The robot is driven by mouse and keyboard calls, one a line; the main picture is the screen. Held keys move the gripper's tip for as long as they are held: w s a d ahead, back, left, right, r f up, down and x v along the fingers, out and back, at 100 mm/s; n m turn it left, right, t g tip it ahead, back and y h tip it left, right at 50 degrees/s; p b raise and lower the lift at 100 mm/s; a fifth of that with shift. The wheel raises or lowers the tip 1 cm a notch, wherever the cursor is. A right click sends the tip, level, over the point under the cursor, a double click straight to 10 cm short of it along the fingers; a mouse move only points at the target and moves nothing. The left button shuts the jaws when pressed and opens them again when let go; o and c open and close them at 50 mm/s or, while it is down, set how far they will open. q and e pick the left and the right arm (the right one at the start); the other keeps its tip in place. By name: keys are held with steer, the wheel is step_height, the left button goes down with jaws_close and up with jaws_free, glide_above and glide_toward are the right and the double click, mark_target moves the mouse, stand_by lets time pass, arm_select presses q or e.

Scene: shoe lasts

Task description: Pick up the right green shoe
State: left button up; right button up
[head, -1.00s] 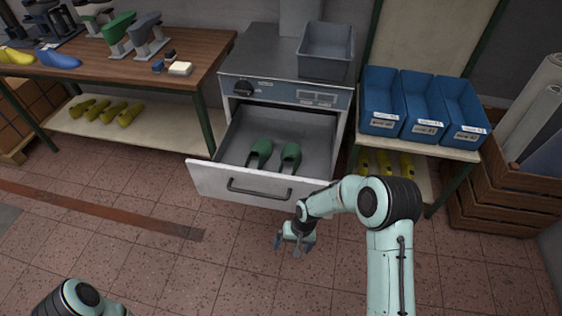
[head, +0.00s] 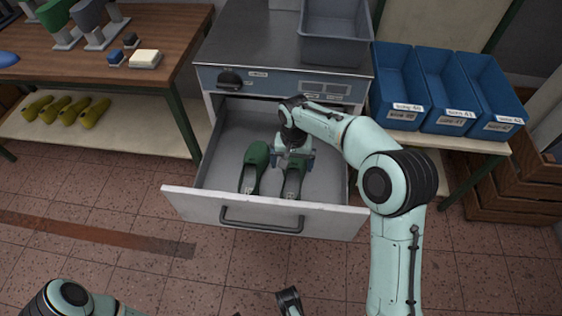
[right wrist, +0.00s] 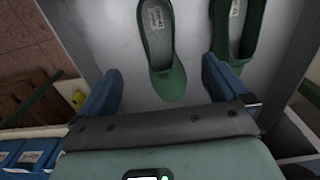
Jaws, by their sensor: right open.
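The drawer (head: 215,175) is pulled out and holds two green shoes side by side, rounded toes toward the back. The right green shoe (head: 292,185) is partly hidden under my right gripper (head: 293,160), which is open above its toe end. In the right wrist view this shoe (right wrist: 158,40) lies with its toe toward my open gripper (right wrist: 160,88), roughly centred between the blue fingers; no contact shows. The left green shoe (head: 254,165) lies apart from it, and in the right wrist view (right wrist: 238,28) it is near the right finger.
The drawer front (head: 262,213) with its dark handle stands toward me. A grey bin (head: 335,35) sits on top of the cabinet. Blue bins (head: 445,95) stand at the right. A wooden workbench (head: 150,80) is at the left. Open tiled floor lies in front.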

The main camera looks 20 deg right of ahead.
step_height(320, 180, down, 2)
steer(key=b, duration=0.3)
glide_above(291, 189)
steer(key=f, duration=0.7)
steer(key=shift+s+a+f, duration=0.15)
steer(key=shift+s+a, duration=0.05)
steer(key=shift+s, duration=0.15)
steer(key=f, duration=0.2)
steer(key=f+b, duration=0.1)
steer(key=f, duration=0.3)
steer(key=shift+w+d+f, duration=0.2)
steer(key=shift+w+d, duration=0.05)
arm_select(q)
steer(key=w+a+f+t+y, duration=0.1)
steer(key=w+a+f+t, duration=0.1)
steer(key=w+f, duration=0.3)
steer(key=shift+w+a+f+n, duration=0.3)
steer(key=shift+w, duration=0.25)
arm_select(e)
steer(key=shift+r, duration=0.15)
steer(key=c, duration=1.4)
